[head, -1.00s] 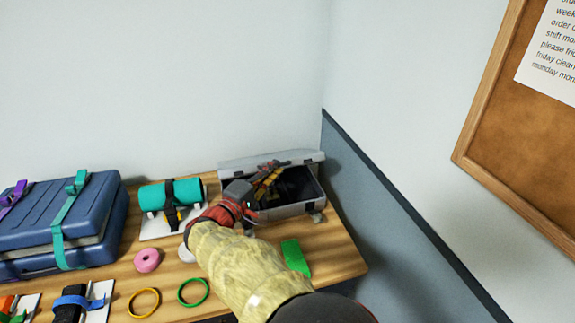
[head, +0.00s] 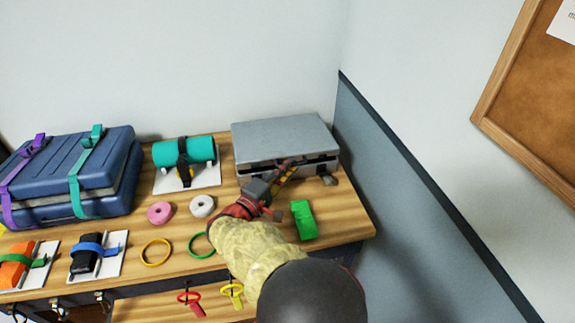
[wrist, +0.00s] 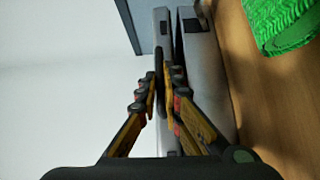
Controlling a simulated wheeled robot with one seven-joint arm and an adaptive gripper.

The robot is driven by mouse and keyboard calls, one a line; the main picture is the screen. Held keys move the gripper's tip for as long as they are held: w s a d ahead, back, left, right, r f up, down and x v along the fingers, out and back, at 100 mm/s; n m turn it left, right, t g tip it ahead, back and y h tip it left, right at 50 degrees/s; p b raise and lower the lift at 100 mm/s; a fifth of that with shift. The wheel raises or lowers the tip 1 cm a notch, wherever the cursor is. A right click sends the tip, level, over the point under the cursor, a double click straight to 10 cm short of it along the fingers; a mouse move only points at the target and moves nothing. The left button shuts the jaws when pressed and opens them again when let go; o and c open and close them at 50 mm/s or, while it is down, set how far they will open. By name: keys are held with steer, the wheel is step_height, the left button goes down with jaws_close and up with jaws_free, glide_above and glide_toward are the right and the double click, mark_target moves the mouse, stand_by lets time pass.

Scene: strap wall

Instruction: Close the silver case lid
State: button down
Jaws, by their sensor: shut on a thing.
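The silver case (head: 287,135) stands at the back right of the bench, and its lid (head: 280,130) lies down over the body. A narrow dark gap shows between lid and body at the front. My gripper (head: 300,166) is at the case's front edge. The lid (wrist: 160,28) and the case body (wrist: 207,70) lie close together there. The exact contact is partly hidden by the fingers.
A white ring (head: 202,206), a pink ring (head: 160,213) and a teal roll on a stand (head: 184,151) are to the left. A blue strapped case (head: 70,170) is further left. The wall (head: 390,180) rises close on the right.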

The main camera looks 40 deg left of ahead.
steer(key=shift+a+r, duration=0.1)
steer(key=shift+a, duration=0.05)
steer(key=c, duration=2.2)
jaws_free()
steer(key=shift+w, duration=0.1)
steer(key=shift+s, duration=0.5)
steer(key=s, duration=0.7)
steer(key=s+d, duration=0.1)
steer(key=s, duration=0.3)
steer(key=shift+s+f, duration=0.1)
steer(key=shift+f, duration=0.1)
